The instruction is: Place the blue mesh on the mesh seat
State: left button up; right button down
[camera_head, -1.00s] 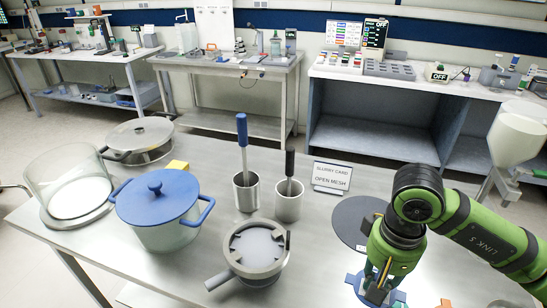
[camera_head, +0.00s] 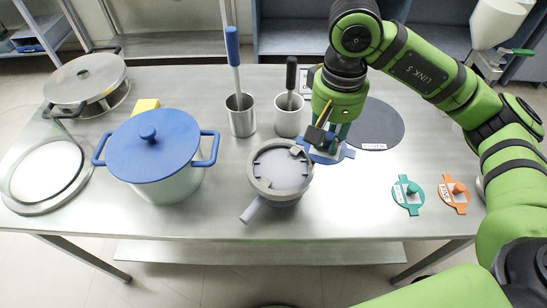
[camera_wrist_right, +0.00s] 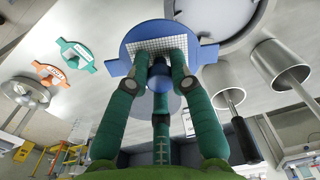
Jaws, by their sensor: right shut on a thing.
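The blue mesh (camera_head: 345,153) is a blue disc with side tabs, a white grid and a blue knob; it also shows in the right wrist view (camera_wrist_right: 133,38). My right gripper (camera_head: 327,140) is shut on its knob (camera_wrist_right: 159,76), fingers around it. The mesh is just right of the mesh seat, a round grey ring-topped vessel (camera_head: 252,182) with a handle pointing front left. The seat's rim also shows in the wrist view (camera_wrist_right: 190,28). The gripper partly hides the mesh, and its height above the table is hard to tell. My left gripper is out of view.
A teal mesh (camera_head: 407,207) and an orange mesh (camera_head: 443,198) lie at right. A dark disc (camera_head: 385,118) lies behind the gripper. Two metal cups (camera_head: 242,122) with tools stand behind the seat. A blue-lidded pot (camera_head: 172,185) stands left. The table front is clear.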

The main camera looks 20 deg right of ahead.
jog(key=p, duration=0.3)
send_over(281, 170)
notch_tip(281, 170, down, 5)
jog(key=shift+d+r, duration=0.15)
jog(key=shift+r, duration=0.05)
jog(key=shift+w+a+f, duration=0.15)
jog(key=shift+a+f, duration=0.05)
jog(key=shift+f, duration=0.05)
notch_tip(281, 170, down, 3)
jog(key=shift+d+f+p, duration=0.1)
jog(key=shift+p, duration=1.05)
jog(key=shift+f, duration=0.4)
jog(key=c, duration=1.1)
grip_release()
jog(key=shift+f, duration=0.1)
jog(key=shift+r+b, duration=0.3)
jog(key=shift+r, duration=0.05)
notch_tip(281, 170, up, 12)
jog(key=b, duration=0.3)
jog(key=shift+f+b, duration=0.25)
jog(key=shift+b, duration=0.1)
